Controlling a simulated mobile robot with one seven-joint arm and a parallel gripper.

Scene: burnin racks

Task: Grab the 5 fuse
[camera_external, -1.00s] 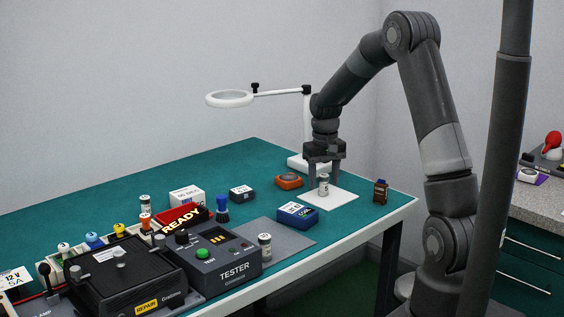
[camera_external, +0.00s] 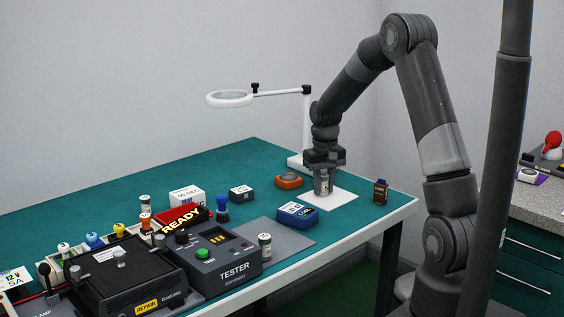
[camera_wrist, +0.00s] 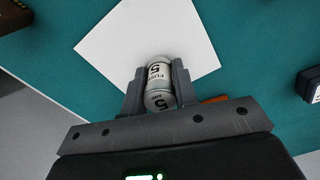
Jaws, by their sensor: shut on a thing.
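The 5 fuse (camera_wrist: 159,75) is a small pale cylinder marked "5" and "FUSE". In the wrist view it sits between the two fingers of my gripper (camera_wrist: 158,88), which are shut on its sides. In the external view my gripper (camera_external: 323,182) points down over the white sheet (camera_external: 343,203), and the fuse (camera_external: 323,186) shows between the fingers, upright. I cannot tell whether its base touches the sheet, which also shows in the wrist view (camera_wrist: 120,40).
A blue box (camera_external: 297,214) and an orange device (camera_external: 289,181) stand left of the gripper, a small brown item (camera_external: 380,191) to the right. A magnifier lamp (camera_external: 230,98) stands behind. The tester (camera_external: 226,262) and other fuse-like cylinders are further left.

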